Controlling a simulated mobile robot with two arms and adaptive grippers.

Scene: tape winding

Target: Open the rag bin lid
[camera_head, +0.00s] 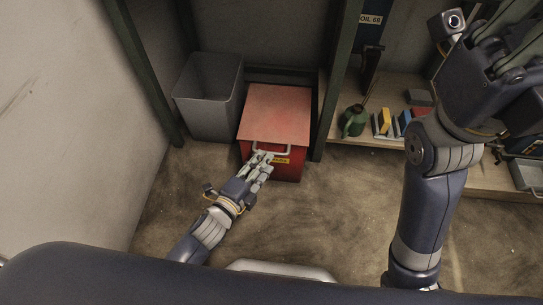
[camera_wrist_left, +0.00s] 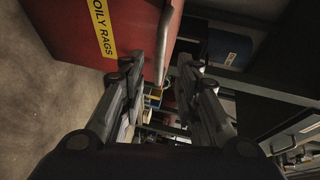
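The red rag bin (camera_head: 290,172) stands on the floor in the head view, with its lid (camera_head: 277,112) lying flat and shut on top. A grey bar handle (camera_head: 271,152) is at the lid's front edge, above a yellow label. In the left wrist view the label (camera_wrist_left: 104,32) reads "OILY RAGS" and the handle (camera_wrist_left: 168,45) runs down between the fingers. My left gripper (camera_head: 262,163) is at the handle, its fingers apart (camera_wrist_left: 160,75); contact is not clear. My right gripper (camera_head: 505,45) is raised at the upper right, partly cut off; its finger opening is unclear.
A grey open bin (camera_head: 210,97) stands close to the left of the rag bin. A dark green post (camera_head: 336,85) stands close to its right. A shelf to the right holds a green can (camera_head: 353,121) and small boxes. The floor in front is clear.

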